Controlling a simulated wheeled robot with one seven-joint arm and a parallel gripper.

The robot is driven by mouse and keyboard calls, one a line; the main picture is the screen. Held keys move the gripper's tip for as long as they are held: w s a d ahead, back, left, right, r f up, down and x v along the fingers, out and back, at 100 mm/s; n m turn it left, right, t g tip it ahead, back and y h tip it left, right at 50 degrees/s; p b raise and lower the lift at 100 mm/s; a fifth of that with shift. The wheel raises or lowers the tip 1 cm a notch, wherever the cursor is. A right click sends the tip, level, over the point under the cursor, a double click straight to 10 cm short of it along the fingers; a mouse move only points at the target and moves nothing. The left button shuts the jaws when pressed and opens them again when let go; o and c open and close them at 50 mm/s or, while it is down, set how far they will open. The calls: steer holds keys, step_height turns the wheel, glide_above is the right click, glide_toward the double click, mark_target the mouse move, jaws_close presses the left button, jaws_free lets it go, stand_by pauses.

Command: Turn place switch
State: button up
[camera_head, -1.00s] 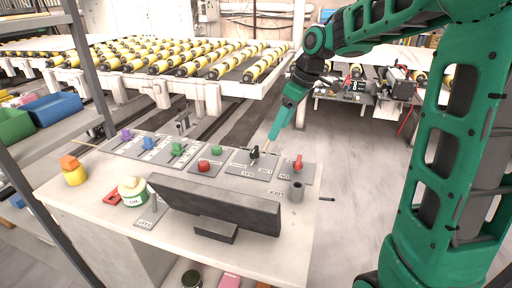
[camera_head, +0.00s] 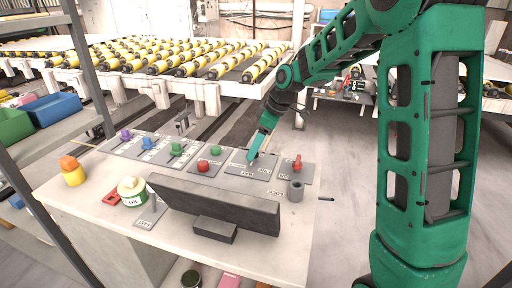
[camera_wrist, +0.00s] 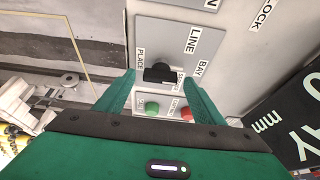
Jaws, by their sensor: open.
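The place switch is a black rotary knob (camera_wrist: 158,73) on a grey plate (camera_wrist: 172,42). In the wrist view, labels reading PLACE, LINE and BAY surround it. In the head view, the plate (camera_head: 243,168) lies on the stone slab, and my gripper hides most of the knob. My gripper (camera_head: 252,157) points down at the switch. In the wrist view, my open gripper (camera_wrist: 157,82) has one green finger on each side of the knob. A gap shows beside the knob; I cannot tell whether either finger touches it.
A red switch (camera_head: 297,163) is right of the plate. A green button (camera_head: 216,150) and a red button (camera_head: 203,165) are to its left. Coloured sliders (camera_head: 177,148) lie farther left.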

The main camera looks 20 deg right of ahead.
steer(key=shift+a+f, duration=0.1)
steer(key=shift+f, duration=0.15)
